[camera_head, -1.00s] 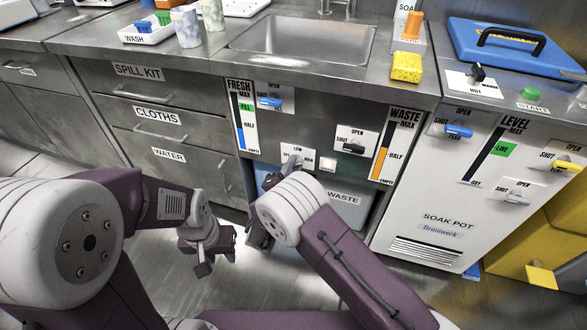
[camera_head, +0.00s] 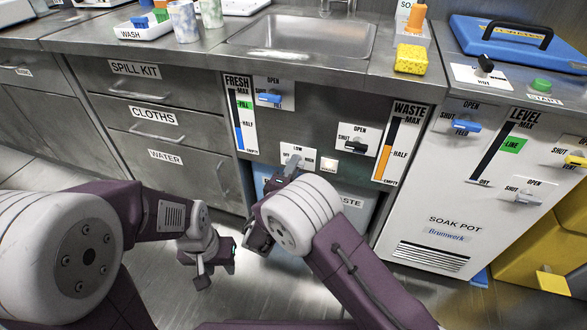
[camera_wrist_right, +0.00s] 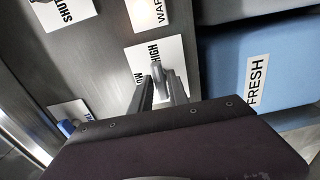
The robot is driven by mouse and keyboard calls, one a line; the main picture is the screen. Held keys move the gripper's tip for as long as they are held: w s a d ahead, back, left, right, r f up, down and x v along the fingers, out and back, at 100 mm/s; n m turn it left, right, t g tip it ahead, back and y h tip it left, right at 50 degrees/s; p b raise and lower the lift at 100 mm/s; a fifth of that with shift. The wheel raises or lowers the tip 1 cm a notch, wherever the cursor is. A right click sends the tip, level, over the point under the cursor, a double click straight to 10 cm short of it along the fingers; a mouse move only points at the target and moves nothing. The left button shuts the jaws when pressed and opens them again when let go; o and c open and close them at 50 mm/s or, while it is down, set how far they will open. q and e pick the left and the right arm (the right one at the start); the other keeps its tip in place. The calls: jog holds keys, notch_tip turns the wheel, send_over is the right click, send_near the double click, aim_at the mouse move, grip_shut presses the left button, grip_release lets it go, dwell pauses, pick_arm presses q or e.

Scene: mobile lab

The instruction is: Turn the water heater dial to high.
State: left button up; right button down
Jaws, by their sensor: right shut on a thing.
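The water heater dial is a grey lever on a white plate (camera_head: 297,153) marked LOW, OFF and HIGH, low on the counter front below the sink. In the right wrist view the dial (camera_wrist_right: 157,73) stands between my right gripper's two fingers (camera_wrist_right: 159,88), which are closed on it. The HIGH label shows just above the dial there, and LOW is partly cut off by a finger. In the head view my right arm's pale wrist hides much of that gripper. My left gripper (camera_head: 215,262) hangs in front of the drawers, away from the dial; its jaw opening is unclear.
A small white plate with a light (camera_head: 329,165) sits right of the dial. A black SHUT/OPEN valve (camera_head: 354,146) and a blue FRESH valve (camera_head: 270,98) are nearby. A blue FRESH container (camera_wrist_right: 250,65) stands beside the dial in the wrist view. The floor ahead is clear.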

dwell(0.4)
jog(key=c, duration=1.4)
grip_release()
jog(key=shift+r, duration=0.1)
notch_tip(320, 180, up, 4)
jog(key=p, duration=0.3)
jog(key=shift+w+r+p, duration=0.1)
jog(key=shift+r+p, duration=0.15)
jog(key=shift+p, duration=0.15)
jog(key=s+d+r+p, duration=0.5)
jog(key=s+d+r, duration=0.1)
jog(key=d, duration=0.4)
jog(key=shift+r, duration=0.15)
jog(key=shift+s, duration=0.1)
